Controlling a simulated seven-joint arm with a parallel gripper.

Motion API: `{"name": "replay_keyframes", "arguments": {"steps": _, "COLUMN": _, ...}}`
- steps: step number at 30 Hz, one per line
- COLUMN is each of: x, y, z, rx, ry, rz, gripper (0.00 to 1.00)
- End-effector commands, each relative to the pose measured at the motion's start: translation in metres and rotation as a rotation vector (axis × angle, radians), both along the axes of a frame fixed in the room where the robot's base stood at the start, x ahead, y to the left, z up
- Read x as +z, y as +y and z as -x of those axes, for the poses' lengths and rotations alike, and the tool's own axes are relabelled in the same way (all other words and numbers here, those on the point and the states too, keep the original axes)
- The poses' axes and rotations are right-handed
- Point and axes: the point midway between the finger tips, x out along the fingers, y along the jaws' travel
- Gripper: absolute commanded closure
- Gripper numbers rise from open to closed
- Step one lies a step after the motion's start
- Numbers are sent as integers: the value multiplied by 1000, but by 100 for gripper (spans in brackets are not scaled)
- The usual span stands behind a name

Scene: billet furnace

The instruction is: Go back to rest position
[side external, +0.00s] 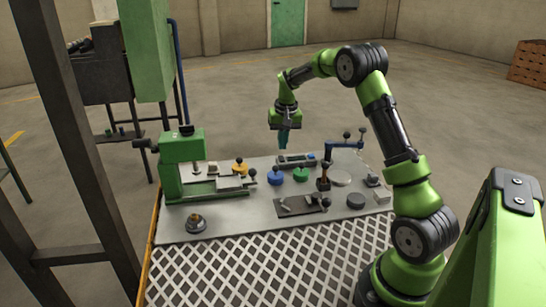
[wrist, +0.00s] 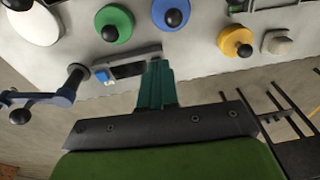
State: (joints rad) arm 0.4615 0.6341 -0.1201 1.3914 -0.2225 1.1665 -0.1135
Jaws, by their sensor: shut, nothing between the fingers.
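My gripper (side external: 283,138) hangs from my green arm above the far part of the work table (side external: 230,224), pointing down. Its teal fingers are together with nothing between them. The closed fingers also show in the wrist view (wrist: 156,85), in front of a grey rectangular fixture (wrist: 135,62) with a small blue part at one end. In the side view this fixture (side external: 296,160) lies just beyond the coloured knobs. Whether the fingers touch it cannot be told, but they appear above it.
A blue knob (side external: 276,177), a green knob (side external: 300,174) and a yellow knob (side external: 240,168) stand on the table. A blue-armed lever post (side external: 323,172) rises at right. A green press (side external: 184,160) stands at left. A dark steel post (side external: 75,140) fills the left foreground.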

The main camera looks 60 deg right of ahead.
Motion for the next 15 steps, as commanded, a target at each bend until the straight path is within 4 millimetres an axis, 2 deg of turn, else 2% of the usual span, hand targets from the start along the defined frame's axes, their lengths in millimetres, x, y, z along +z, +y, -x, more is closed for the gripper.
{"name": "replay_keyframes", "arguments": {"steps": 1, "x": 15, "y": 22, "z": 6, "rx": 17, "ry": -23, "rz": -9, "gripper": 100}}
{"name": "replay_keyframes", "arguments": {"steps": 5, "x": 46, "y": 74, "z": 25, "rx": 57, "ry": -84, "rz": -29, "gripper": 100}}
{"name": "replay_keyframes", "arguments": {"steps": 9, "x": 77, "y": 132, "z": 56, "rx": 114, "ry": -158, "rz": -45, "gripper": 100}}
{"name": "replay_keyframes", "arguments": {"steps": 15, "x": 105, "y": 207, "z": 112, "rx": 213, "ry": -267, "rz": -62, "gripper": 100}}
